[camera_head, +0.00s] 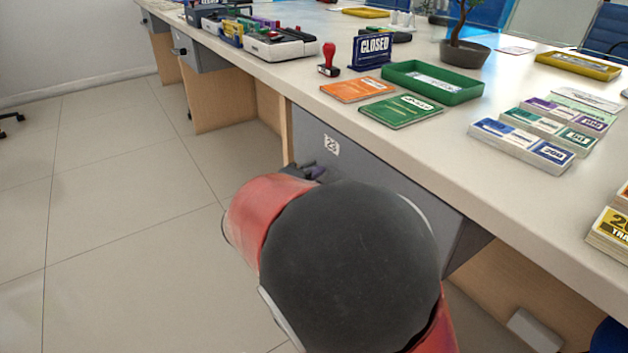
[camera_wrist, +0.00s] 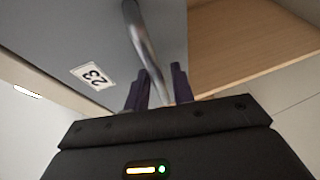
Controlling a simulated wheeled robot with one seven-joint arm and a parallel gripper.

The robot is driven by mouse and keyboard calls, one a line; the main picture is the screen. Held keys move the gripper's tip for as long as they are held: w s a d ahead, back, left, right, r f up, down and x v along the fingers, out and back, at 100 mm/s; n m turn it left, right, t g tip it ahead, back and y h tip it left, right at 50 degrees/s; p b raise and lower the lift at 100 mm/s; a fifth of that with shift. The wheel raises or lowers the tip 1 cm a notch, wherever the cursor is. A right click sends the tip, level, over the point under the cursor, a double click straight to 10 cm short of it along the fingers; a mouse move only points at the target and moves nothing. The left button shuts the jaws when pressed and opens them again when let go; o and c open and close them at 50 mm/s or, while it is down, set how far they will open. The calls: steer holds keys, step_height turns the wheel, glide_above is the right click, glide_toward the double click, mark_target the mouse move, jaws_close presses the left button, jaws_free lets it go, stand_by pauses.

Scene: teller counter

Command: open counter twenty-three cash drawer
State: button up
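The counter twenty-three cash drawer has a grey front (camera_head: 385,182) with a white "23" label (camera_head: 331,145), under the counter top. Its front looks in line with the desk, with no clear gap. The wrist view shows the same label (camera_wrist: 93,75) on the grey front and a curved metal bar handle (camera_wrist: 146,45). My gripper (camera_wrist: 161,84) has its two dark purple fingers on either side of the handle, close in around it. In the head view my gripper (camera_head: 312,171) is at the drawer front, and my arm hides the handle and the lower drawer.
The counter top (camera_head: 450,135) above holds orange and green booklets, a green tray (camera_head: 432,82), a "CLOSED" sign (camera_head: 373,50), a red stamp and banknote stacks. More drawers (camera_head: 197,52) line the far desks. The tiled floor (camera_head: 125,180) at left is clear.

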jaws_close()
steer(key=s+a, duration=0.8)
steer(key=a, duration=0.4)
steer(key=s+a, duration=0.8)
steer(key=a, duration=0.4)
steer(key=shift+s, duration=0.2)
steer(key=shift+a, duration=0.1)
steer(key=shift+o, duration=1.2)
jaws_free()
steer(key=v, duration=0.7)
steer(key=shift+s+a, duration=0.2)
steer(key=shift+s, duration=0.1)
